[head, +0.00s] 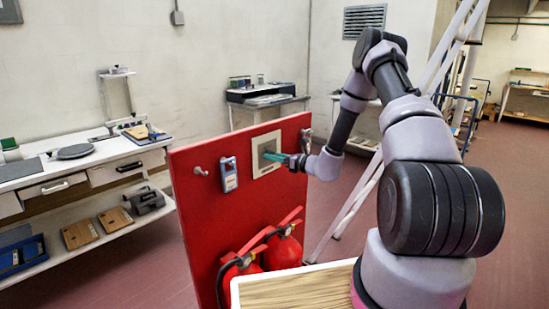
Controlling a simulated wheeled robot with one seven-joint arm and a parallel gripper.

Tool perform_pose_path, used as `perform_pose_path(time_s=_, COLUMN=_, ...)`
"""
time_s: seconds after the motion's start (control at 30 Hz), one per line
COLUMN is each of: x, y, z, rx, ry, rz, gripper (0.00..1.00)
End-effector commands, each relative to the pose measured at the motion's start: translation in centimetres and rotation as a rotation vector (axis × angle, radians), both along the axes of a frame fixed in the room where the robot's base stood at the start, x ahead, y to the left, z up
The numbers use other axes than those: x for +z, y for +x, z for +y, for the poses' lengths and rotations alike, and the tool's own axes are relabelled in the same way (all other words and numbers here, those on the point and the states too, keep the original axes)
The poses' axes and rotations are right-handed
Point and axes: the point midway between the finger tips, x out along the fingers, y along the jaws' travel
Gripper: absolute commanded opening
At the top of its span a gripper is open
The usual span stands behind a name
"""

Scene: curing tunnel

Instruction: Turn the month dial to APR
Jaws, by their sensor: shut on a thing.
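A square pale plate (257,169) is mounted on the upper part of a red board (217,219). It has a darker grey centre, and I take it for the month dial's panel. My gripper (268,156) reaches in from the right at this plate. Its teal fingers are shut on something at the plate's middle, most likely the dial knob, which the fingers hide. Month lettering and any pointer are too small to read, so I cannot tell the dial's setting.
Two red fire extinguishers (284,246) stand in front of the board's lower part. A white-edged wooden top (300,290) is close in front. A ladder (365,190) stands behind my arm.

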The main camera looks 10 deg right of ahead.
Motion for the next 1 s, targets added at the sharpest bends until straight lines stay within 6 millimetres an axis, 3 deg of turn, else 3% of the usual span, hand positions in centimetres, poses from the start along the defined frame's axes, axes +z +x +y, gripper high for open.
perform_pose_path(time_s=0.17, x=-0.1, y=0.0, z=-0.2, rx=-0.004, ry=-0.002, rz=0.0, gripper=0.0)
perform_pose_path(time_s=0.2, x=-0.1, y=0.0, z=-0.2, rx=-0.004, ry=-0.002, rz=0.0, gripper=0.59)
perform_pose_path(time_s=0.23, x=-0.1, y=0.0, z=-0.2, rx=-0.004, ry=-0.002, rz=0.0, gripper=0.71)
perform_pose_path(time_s=0.27, x=-0.1, y=0.0, z=-0.2, rx=-0.004, ry=-0.002, rz=0.0, gripper=0.76)
perform_pose_path(time_s=0.67, x=0.0, y=-0.4, z=-0.6, rx=-0.003, ry=0.0, rz=0.002, gripper=0.76)
perform_pose_path(time_s=1.0, x=0.4, y=-5.2, z=-4.7, rx=-0.005, ry=-0.001, rz=0.003, gripper=0.76)
